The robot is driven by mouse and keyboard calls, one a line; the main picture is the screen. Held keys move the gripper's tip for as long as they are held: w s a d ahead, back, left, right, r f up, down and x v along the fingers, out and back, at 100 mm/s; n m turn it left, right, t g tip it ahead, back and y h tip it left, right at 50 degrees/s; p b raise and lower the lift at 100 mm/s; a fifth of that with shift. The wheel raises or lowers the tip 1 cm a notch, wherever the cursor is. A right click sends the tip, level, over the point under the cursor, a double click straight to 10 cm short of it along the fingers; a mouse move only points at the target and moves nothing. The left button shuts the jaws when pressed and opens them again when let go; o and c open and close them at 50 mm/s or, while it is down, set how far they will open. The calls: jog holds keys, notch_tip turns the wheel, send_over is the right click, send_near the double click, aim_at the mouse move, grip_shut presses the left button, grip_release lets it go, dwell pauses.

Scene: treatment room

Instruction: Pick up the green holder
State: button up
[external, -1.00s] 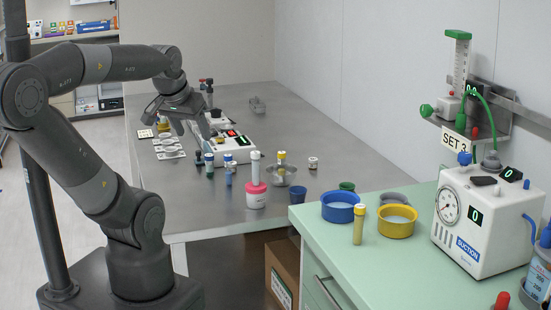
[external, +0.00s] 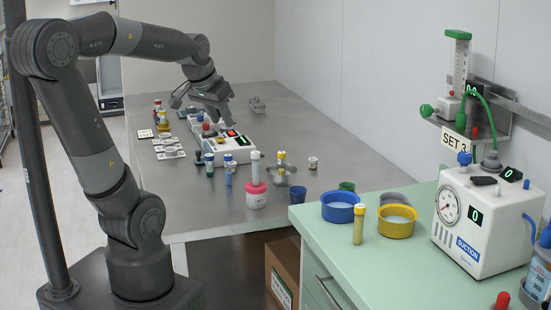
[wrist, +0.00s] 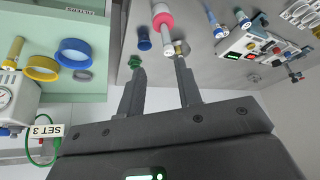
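The green holder, a small cup (external: 347,186), stands on the steel table close to the green-topped cabinet, partly hidden by the cabinet's edge. It also shows in the wrist view (wrist: 136,61), near the tip of the left finger in the picture.
A blue cup (external: 296,196) and a pink-and-white bottle (external: 255,190) stand near the green holder. The cabinet (external: 325,232) carries blue and yellow rings and a suction unit.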

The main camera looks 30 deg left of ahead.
jog(key=w+d+f+m, duration=0.25)
jog(key=w+d, duration=0.35)
jog(key=w, duration=0.5)
jog(key=m, duration=0.5)
send_near(349, 186)
jog(key=shift+s+d+f+g+h, duration=0.1)
jog(key=shift+s+f+g+h, duration=0.25)
jog(key=shift+s+f, duration=0.4)
jog(key=shift+s+d+x, duration=0.1)
jog(key=shift+d+x, duration=0.1)
jog(key=shift+x, duration=1.25)
jog(key=shift+s+d+x, duration=0.1)
jog(key=shift+d+x, duration=0.1)
jog(key=shift+x, duration=1.3)
jog(key=shift+c, duration=0.2)
grip_shut()
